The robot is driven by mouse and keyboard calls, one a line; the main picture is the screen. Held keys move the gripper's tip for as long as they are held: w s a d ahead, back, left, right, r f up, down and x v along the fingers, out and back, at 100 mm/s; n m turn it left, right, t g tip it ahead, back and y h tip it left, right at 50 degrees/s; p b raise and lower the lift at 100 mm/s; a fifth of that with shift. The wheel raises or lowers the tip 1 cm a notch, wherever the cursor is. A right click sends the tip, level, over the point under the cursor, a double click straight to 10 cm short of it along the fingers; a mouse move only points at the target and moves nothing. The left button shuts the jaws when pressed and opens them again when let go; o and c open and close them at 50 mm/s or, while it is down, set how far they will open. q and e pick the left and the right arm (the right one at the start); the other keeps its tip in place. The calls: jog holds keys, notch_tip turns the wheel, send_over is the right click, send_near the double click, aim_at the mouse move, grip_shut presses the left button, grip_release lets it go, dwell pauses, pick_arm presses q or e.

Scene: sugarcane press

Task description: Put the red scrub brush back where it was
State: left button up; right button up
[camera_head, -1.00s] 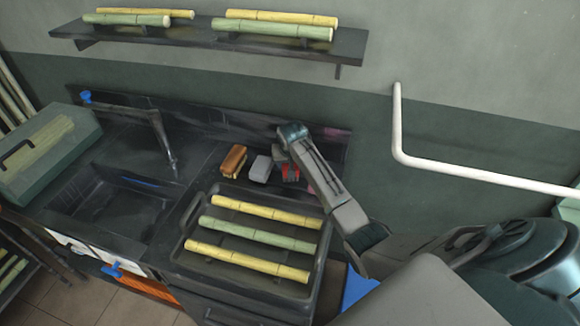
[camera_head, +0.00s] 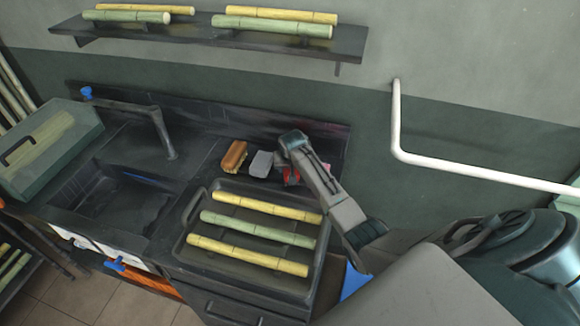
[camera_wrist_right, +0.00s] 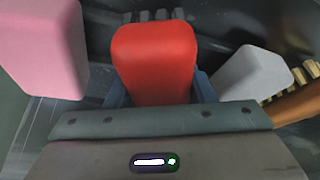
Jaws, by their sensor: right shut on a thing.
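The red scrub brush (camera_wrist_right: 153,62) is between the fingers of my right gripper (camera_wrist_right: 155,92), which is shut on it. In the head view the brush (camera_head: 291,176) is mostly hidden by the gripper and wrist. It is at the back of the counter, just right of a grey brush (camera_head: 262,164). In the wrist view the grey brush (camera_wrist_right: 252,73) is on its right and a pink block (camera_wrist_right: 45,45) on its left, both apart from it. I cannot tell whether the red brush touches the counter. My left gripper is not in view.
A brown brush (camera_head: 234,155) lies left of the grey one. A dark tray (camera_head: 186,255) with cane pieces is in front. The sink (camera_head: 120,205) and tap (camera_head: 163,130) are to the left. A low backsplash (camera_head: 215,118) runs behind, and a white pipe (camera_head: 398,120) is on the wall.

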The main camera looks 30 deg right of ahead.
jog(key=o, duration=0.9)
jog(key=shift+o, duration=0.2)
jog(key=shift+r, duration=0.65)
jog(key=shift+s+a+r, duration=0.1)
jog(key=shift+s+r, duration=0.05)
jog(key=shift+r, duration=0.2)
jog(key=b+v, duration=0.1)
jog(key=v, duration=1)
jog(key=shift+s+b, duration=0.1)
jog(key=shift+b, duration=0.3)
